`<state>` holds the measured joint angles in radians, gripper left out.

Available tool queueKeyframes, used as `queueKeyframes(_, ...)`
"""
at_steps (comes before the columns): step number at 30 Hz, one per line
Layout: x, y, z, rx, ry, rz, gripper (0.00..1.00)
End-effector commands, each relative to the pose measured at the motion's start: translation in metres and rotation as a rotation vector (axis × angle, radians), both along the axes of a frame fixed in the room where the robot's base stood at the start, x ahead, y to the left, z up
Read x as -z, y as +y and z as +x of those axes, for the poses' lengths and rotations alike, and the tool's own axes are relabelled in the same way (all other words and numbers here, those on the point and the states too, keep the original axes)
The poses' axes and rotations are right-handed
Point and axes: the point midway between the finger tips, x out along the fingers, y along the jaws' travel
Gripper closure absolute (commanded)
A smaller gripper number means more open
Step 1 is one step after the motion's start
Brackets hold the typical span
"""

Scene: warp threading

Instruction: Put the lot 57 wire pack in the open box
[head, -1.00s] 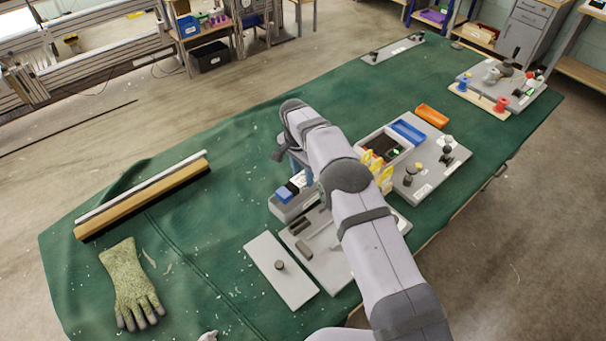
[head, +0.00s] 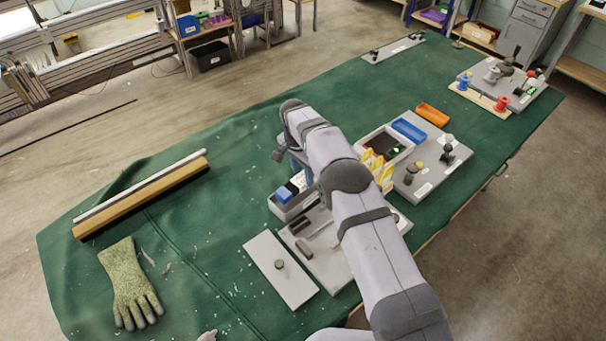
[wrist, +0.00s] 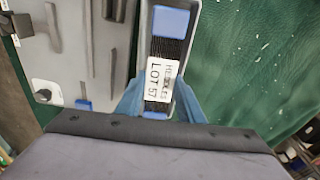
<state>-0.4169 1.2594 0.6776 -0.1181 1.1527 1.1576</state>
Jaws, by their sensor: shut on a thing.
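The lot 57 wire pack (wrist: 172,47) is a bundle of dark wires with a blue end and a white label reading "HEDDLES LOT 57". My gripper (wrist: 158,103) has its blue fingers shut on the pack's near, labelled end. The pack lies lengthwise between the walls of a narrow light grey open box (wrist: 197,30). I cannot tell whether it rests on the box floor. In the head view the box (head: 287,211) stands left of my arm, with a blue end showing in it. My gripper (head: 297,165) is partly hidden there by my arm.
A grey board (head: 327,262) with dark bars lies beside the box, and a flat plate with a knob (head: 281,282) is in front. Yellow-tagged items (head: 377,165), a blue tray (head: 409,131) and an orange tray (head: 432,115) are to the right.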

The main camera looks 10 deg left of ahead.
Motion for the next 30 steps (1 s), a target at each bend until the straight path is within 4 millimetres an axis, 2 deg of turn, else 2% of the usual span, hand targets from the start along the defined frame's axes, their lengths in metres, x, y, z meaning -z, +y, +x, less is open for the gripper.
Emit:
queueKeyframes(8, 0.0, 0.0, 0.001, 0.0, -0.002, 0.001, 1.0)
queueKeyframes(30, 0.018, 0.0, 0.001, 0.0, -0.002, 0.001, 1.0)
